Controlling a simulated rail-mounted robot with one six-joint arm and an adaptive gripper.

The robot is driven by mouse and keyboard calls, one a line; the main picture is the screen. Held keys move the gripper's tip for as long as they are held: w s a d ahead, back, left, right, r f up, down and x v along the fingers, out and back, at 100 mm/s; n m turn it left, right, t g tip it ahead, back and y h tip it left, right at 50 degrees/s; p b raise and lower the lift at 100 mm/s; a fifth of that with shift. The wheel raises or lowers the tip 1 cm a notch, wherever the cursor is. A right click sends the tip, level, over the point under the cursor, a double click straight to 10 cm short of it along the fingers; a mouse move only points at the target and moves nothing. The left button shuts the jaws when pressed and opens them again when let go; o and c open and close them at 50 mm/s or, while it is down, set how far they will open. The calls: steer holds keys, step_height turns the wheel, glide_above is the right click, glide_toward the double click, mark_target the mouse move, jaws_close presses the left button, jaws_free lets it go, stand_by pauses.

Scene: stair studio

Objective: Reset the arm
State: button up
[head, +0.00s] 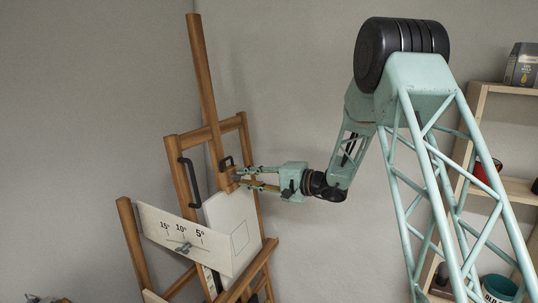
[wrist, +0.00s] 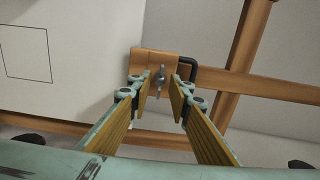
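My gripper (head: 240,178) is at the upper clamp of the wooden easel (head: 199,80), in front of the top of a white canvas. In the wrist view my gripper (wrist: 164,98) has its two fingers apart, with a metal wing nut (wrist: 159,82) on a wooden block (wrist: 143,62) in the gap between the tips. I see no contact between the fingers and the nut, though I cannot tell the depth well. The canvas (head: 238,230) stands on the easel with a square outline drawn on it.
A white angle plate (head: 190,238) marked 15, 10 and 5 degrees is on the easel's lower left. A black handle (head: 188,182) sticks out on the easel's left. A wooden shelf (head: 515,190) with a red mug (head: 486,170) is at the right. The wall between is clear.

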steer(key=shift+w+a, duration=0.1)
steer(key=shift+a, duration=0.1)
steer(key=shift+c, duration=0.2)
steer(key=c, duration=0.5)
steer(key=shift+o, duration=0.2)
